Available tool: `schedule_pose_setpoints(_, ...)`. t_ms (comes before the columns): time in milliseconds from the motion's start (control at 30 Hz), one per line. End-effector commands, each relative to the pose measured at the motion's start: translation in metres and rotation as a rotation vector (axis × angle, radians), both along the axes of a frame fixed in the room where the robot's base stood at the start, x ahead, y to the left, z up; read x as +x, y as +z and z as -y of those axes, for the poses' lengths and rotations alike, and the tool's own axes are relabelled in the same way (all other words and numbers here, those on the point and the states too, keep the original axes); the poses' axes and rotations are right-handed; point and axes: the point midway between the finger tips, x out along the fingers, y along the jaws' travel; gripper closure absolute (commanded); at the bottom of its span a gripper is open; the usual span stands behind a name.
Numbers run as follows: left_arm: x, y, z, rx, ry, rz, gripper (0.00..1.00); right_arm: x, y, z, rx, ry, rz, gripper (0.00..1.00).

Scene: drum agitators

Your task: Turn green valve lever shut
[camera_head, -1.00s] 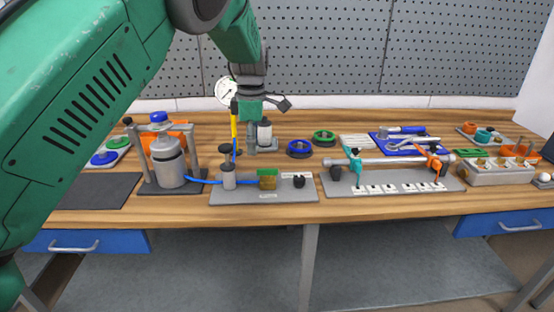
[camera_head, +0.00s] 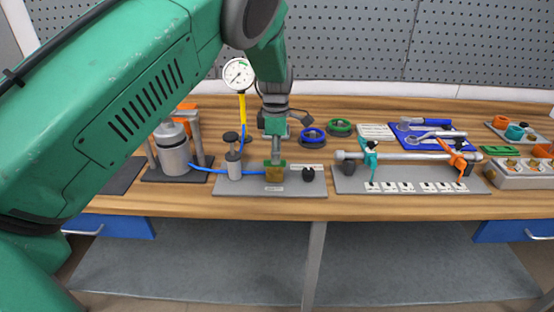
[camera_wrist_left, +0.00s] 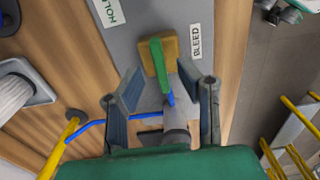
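The green valve lever (camera_wrist_left: 158,66) sits on a brass valve block (camera_wrist_left: 172,48) in the left wrist view, between a HOLD label (camera_wrist_left: 108,12) and a BLEED label (camera_wrist_left: 195,41). In the head view the brass block (camera_head: 275,175) is on a grey plate, and my left gripper partly covers the lever. My left gripper (camera_wrist_left: 166,88) is open, with one finger on each side of the lever's near end in the wrist picture. I cannot tell whether a finger touches it. In the head view the gripper (camera_head: 277,154) points down just above the block. My right gripper is not in view.
A blue hose (camera_head: 256,173) runs left from the block past a grey cylinder (camera_head: 234,170). A pressure gauge (camera_head: 238,74) stands behind on a yellow stem. A black knob (camera_head: 308,174) is close on the right. The metal canister (camera_head: 174,150) stands left.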

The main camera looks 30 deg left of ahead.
Motion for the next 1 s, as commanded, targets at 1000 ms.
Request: schedule_pose_setpoints(1000,0.002,-0.021,0.000,-0.001,-0.024,0.004,1.00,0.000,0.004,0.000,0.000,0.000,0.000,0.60)
